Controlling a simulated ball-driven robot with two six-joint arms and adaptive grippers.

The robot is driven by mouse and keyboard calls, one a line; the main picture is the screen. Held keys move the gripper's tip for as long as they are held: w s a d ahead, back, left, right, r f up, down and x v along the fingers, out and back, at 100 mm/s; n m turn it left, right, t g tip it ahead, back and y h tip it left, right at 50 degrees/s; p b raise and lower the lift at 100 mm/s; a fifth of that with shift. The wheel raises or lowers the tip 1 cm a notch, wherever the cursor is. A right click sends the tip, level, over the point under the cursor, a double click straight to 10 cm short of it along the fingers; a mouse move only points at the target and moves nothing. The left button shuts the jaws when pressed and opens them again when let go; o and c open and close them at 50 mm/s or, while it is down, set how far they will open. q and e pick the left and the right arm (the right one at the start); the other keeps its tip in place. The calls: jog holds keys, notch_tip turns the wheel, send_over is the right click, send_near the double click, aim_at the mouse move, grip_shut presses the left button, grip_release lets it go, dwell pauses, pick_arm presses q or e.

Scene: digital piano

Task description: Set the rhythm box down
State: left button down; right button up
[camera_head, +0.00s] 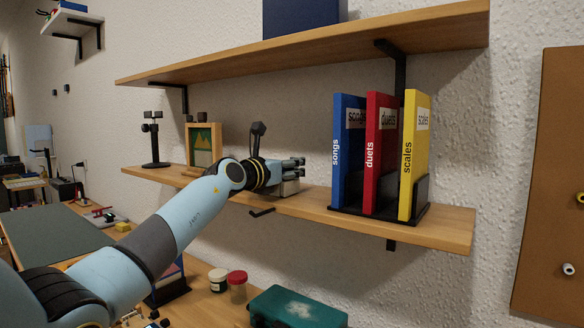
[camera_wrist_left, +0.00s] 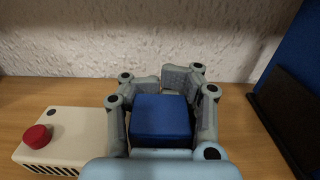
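The rhythm box (camera_wrist_left: 65,137) is a cream box with a red knob and dark slots, low over or on the wooden lower shelf in the left wrist view. A blue block (camera_wrist_left: 158,118) at its right sits between the fingers of my left gripper (camera_wrist_left: 160,85), which appear closed around it. How the block joins the box is hidden by the fingers. In the head view my left gripper (camera_head: 297,168) is at the lower shelf (camera_head: 450,226), with a pale part of the box (camera_head: 289,187) below it. Whether the base touches the shelf is unclear. My right gripper is out of view.
Songs, duets and scales books (camera_head: 379,150) stand in a black holder (camera_head: 420,200) right of the gripper. A picture frame (camera_head: 204,145) and black stand (camera_head: 153,140) are to the left. An upper shelf (camera_head: 330,45) hangs above. A green case (camera_head: 297,307) and jars lie below.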

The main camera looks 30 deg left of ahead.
pick_arm(q)
jog(key=c, duration=2)
grip_release()
jog(key=shift+f, duration=0.1)
jog(key=o, duration=1)
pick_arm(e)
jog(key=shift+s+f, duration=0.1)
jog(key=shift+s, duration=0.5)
pick_arm(q)
jog(key=shift+r, duration=0.2)
jog(key=shift+s, duration=0.3)
jog(key=s, duration=0.3)
jog(key=s+a+p, duration=0.1)
jog(key=s, duration=0.3)
jog(key=s+p, duration=0.1)
jog(key=s, duration=0.3)
jog(key=shift+s+a, duration=0.2)
jog(key=shift+a, duration=0.1)
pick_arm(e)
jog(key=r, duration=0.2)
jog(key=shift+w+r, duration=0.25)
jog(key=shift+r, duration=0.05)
